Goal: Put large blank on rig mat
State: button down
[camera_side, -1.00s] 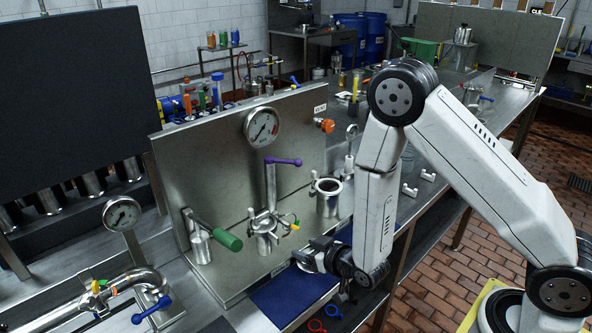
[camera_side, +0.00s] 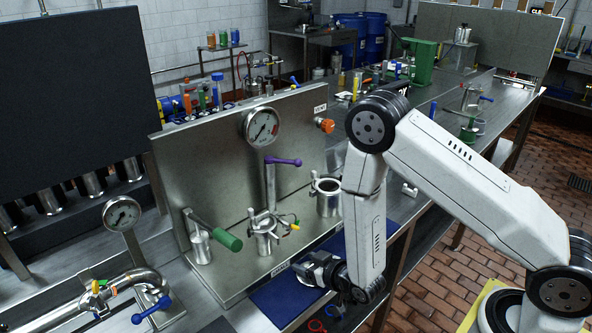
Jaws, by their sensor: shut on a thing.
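The rig mat is the dark blue mat (camera_side: 270,299) along the front edge of the steel rig base. My gripper (camera_side: 303,270) is low over the mat, pointing left, close to its surface. I cannot tell whether the blank touches the mat.
The steel rig panel with a gauge (camera_side: 262,126) stands behind. Red and blue rings (camera_side: 317,325) lie at the front.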

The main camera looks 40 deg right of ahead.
jog(key=shift+f, duration=0.15)
grip_release()
dwell(0.5)
jog(key=shift+v, duration=3.85)
jog(key=shift+w, duration=0.15)
